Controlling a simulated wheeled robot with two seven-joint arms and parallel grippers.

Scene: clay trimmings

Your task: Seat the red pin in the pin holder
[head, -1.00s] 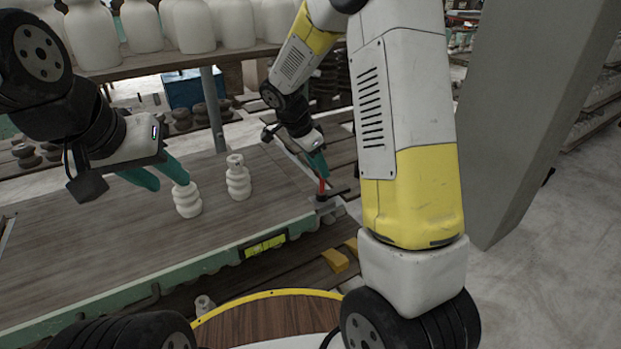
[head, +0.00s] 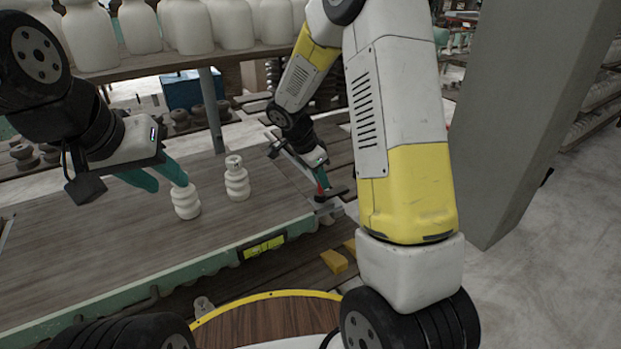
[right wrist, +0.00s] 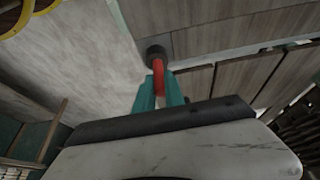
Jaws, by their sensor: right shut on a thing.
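My right gripper (head: 320,176) is shut on the red pin (head: 320,193) at the table's right end. The pin points down at the dark pin holder (head: 326,198), and its lower end appears to meet it. In the right wrist view the red pin (right wrist: 159,76) stands between the teal fingers (right wrist: 160,92). Its far end meets the dark round holder (right wrist: 156,52); how deep it sits I cannot tell. My left gripper (head: 162,178) is open and empty, its fingers beside and partly behind a white ribbed clay piece (head: 186,203).
A second white ribbed piece (head: 237,180) stands on the wooden table (head: 110,250). A yellow-green level (head: 263,248) is at the table's front edge. Yellow blocks (head: 335,261) lie below it. White bottles (head: 188,25) fill a shelf behind. A grey pillar (head: 520,120) rises at the right.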

